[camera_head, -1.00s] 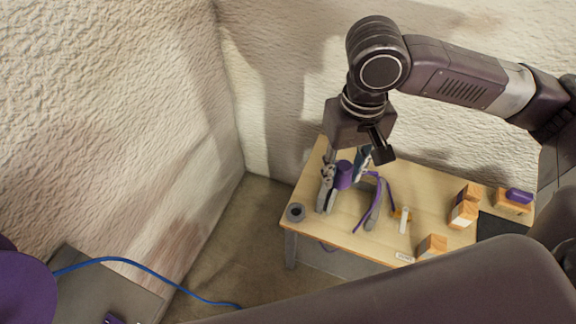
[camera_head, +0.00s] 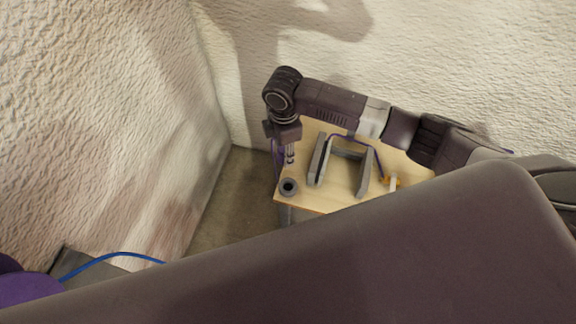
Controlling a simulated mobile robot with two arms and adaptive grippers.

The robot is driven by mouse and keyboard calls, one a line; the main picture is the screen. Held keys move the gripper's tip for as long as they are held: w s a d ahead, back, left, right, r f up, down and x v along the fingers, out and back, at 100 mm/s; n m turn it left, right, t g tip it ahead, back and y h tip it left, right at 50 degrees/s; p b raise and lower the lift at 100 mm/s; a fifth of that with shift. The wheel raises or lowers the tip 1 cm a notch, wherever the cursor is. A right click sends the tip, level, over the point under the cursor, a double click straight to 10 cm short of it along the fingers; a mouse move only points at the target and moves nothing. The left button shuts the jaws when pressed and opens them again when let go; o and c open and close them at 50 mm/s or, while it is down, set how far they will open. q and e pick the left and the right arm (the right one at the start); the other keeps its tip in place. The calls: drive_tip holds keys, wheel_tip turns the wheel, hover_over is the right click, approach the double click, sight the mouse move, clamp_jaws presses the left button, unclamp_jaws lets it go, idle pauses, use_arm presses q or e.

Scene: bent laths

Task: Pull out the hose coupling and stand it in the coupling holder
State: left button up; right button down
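My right gripper (camera_head: 291,157) points down at the left edge of a wooden table, its arm reaching in from the right. It is just above the grey round holder (camera_head: 289,187) in the picture; the height between them is unclear. The holder has a dark opening and stands at the table's front left corner. A thin purple strip (camera_head: 275,154) shows beside the gripper. I cannot tell whether it is the coupling, and the fingers are too small to read. A purple hose (camera_head: 372,152) runs over the grey stand. My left gripper is out of view.
The grey stand (camera_head: 320,160) with two upright sides is right of the holder. A small yellow and white piece (camera_head: 393,184) lies farther right. My own dark arm link covers the table's front and right. Rough walls close in behind and left.

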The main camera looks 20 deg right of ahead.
drive_tip(key=f+n, duration=0.1)
drive_tip(key=s+f+n, duration=0.1)
drive_tip(key=f, duration=0.2)
drive_tip(key=shift+s+n, duration=0.3)
drive_tip(key=shift+n, duration=0.9)
drive_tip(key=f+b, duration=0.1)
drive_tip(key=f, duration=0.1)
drive_tip(key=f+b, duration=0.2)
drive_tip(key=f, duration=0.1)
drive_tip(key=f+b, duration=0.2)
drive_tip(key=shift+s+d+f, duration=0.1)
drive_tip(key=shift+s+f, duration=0.15)
drive_tip(key=shift+s, duration=0.15)
drive_tip(key=shift+f+b, duration=0.35)
drive_tip(key=shift+f, duration=0.35)
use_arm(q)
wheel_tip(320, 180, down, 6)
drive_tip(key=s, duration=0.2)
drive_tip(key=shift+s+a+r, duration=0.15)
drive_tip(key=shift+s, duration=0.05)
use_arm(e)
drive_tip(key=shift+f, duration=0.1)
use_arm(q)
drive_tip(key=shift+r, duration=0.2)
use_arm(e)
drive_tip(key=shift+d, duration=0.15)
use_arm(q)
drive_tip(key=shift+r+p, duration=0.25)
drive_tip(key=shift+p, duration=0.2)
